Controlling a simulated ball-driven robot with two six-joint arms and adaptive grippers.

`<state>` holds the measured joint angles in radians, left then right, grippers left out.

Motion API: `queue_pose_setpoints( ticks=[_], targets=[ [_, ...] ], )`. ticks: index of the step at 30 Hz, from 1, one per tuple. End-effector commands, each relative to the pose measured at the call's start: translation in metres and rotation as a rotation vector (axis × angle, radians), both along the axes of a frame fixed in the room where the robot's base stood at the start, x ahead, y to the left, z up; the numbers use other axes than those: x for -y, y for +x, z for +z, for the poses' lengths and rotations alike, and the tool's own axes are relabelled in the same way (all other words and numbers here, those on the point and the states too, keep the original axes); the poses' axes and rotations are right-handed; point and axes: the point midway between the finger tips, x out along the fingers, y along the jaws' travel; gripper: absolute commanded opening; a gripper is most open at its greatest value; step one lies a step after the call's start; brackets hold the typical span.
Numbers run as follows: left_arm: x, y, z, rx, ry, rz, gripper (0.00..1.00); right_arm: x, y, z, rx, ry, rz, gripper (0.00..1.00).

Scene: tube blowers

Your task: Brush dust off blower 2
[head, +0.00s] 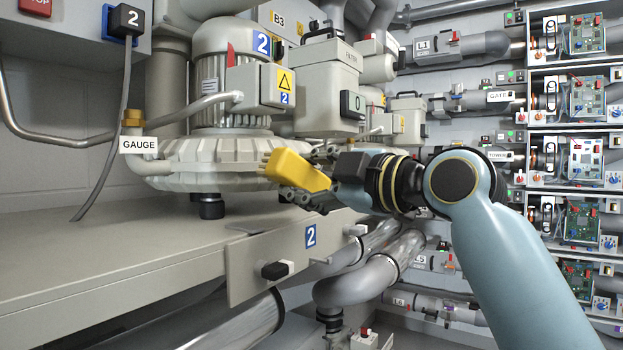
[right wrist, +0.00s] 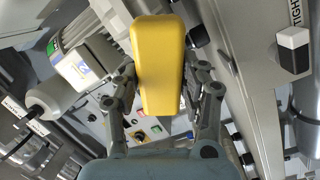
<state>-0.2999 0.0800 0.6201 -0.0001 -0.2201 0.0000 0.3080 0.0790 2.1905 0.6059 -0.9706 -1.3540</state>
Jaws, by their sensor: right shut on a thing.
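Blower 2 (head: 215,155) stands on the bench at the left in the head view, a grey ribbed housing with a motor on top and a blue "2" label. In the right wrist view the yellow thing (right wrist: 160,65) sits between both fingers. No dust can be made out. My left gripper is not in view.
The bench (head: 110,255) has free room at the left front. A panel marked 2 (head: 265,255) with a black knob hangs at its edge. A GAUGE tag (head: 139,145) and hanging cable (head: 108,150) are at left. A filter box (head: 328,85) stands behind the gripper.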

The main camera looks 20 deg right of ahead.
Motion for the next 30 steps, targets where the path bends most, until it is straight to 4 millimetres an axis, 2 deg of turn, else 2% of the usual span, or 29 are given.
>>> queue_pose_setpoints(
  ticks=[12,30],
  targets=[
    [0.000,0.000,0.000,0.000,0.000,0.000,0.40,0.000,0.000,0.000,0.001,0.000,0.000,0.17],
    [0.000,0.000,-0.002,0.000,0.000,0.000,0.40,-0.005,0.011,0.000,0.000,0.001,0.000,0.17]
  ],
)
